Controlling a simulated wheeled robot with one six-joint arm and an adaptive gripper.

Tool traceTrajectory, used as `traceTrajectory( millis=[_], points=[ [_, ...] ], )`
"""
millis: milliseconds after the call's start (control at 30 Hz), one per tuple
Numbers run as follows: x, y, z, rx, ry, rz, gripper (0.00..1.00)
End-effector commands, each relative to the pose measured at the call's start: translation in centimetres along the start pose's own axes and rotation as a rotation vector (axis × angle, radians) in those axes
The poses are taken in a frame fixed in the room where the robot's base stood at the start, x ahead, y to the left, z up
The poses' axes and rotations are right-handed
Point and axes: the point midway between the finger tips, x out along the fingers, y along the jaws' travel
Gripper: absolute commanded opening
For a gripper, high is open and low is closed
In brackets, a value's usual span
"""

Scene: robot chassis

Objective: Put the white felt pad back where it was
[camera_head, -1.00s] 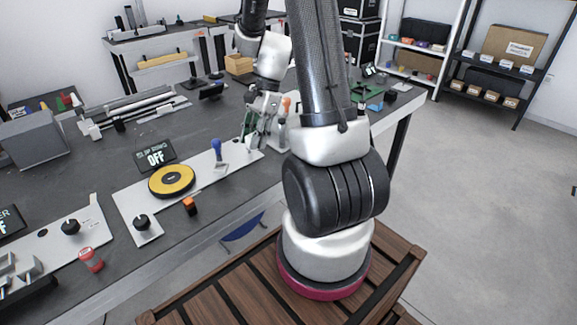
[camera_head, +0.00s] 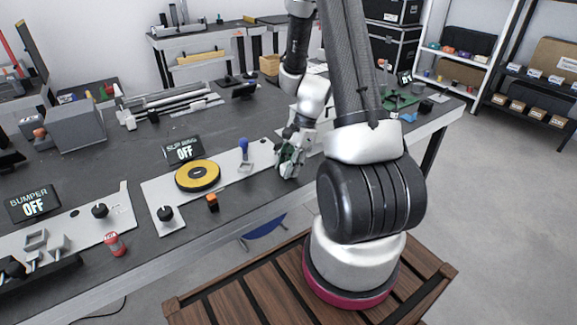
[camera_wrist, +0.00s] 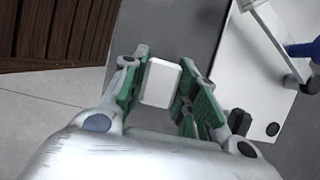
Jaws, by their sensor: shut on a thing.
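The white felt pad (camera_wrist: 160,83) shows in the wrist view as a small white block between the green-lined fingers of my gripper (camera_wrist: 162,72). My gripper is shut on it. In the head view my gripper (camera_head: 290,160) is low over the front part of the workbench, just right of the blue-handled lever (camera_head: 244,148). The pad cannot be made out clearly in that view. In the wrist view the pad appears over the dark bench top, beside the white panel (camera_wrist: 222,70); its height above the bench cannot be told.
A white panel (camera_head: 160,205) carries a yellow-and-black disc (camera_head: 198,176), a black knob (camera_head: 166,214) and the lever. A small orange block (camera_head: 212,202) and a red-capped jar (camera_head: 114,243) stand near the front edge. Grey bars (camera_head: 170,103) lie behind. The bench middle is clear.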

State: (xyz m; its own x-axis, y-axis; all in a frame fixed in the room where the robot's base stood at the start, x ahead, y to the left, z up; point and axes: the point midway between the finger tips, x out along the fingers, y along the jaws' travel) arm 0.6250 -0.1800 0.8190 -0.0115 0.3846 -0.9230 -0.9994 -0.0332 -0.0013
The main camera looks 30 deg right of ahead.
Motion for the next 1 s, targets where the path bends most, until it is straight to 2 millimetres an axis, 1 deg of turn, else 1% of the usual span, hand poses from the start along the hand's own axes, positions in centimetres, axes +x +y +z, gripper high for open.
traceTrajectory(
  millis=[167, 200, 267, 300, 600, 700, 767, 867, 1000],
  points=[
    [0.2, 0.0, -0.1, 0.001, -0.001, 0.001, 0.04],
    [0.3, 0.0, -0.1, 0.000, -0.001, 0.000, 0.33],
    [0.2, 0.0, -0.1, 0.000, -0.001, 0.000, 0.44],
    [0.2, 0.0, -0.1, 0.000, -0.001, 0.000, 0.51],
    [0.2, 0.0, -0.1, 0.000, 0.000, 0.000, 0.51],
    [-0.3, 0.0, 0.0, -0.001, 0.000, -0.001, 0.51],
    [-1.1, -0.1, 0.0, -0.001, -0.001, -0.002, 0.51],
    [-3.0, -0.1, 0.0, -0.002, 0.001, -0.004, 0.51],
    [-6.3, -0.1, 0.0, -0.001, 0.002, -0.005, 0.51]
  ],
)
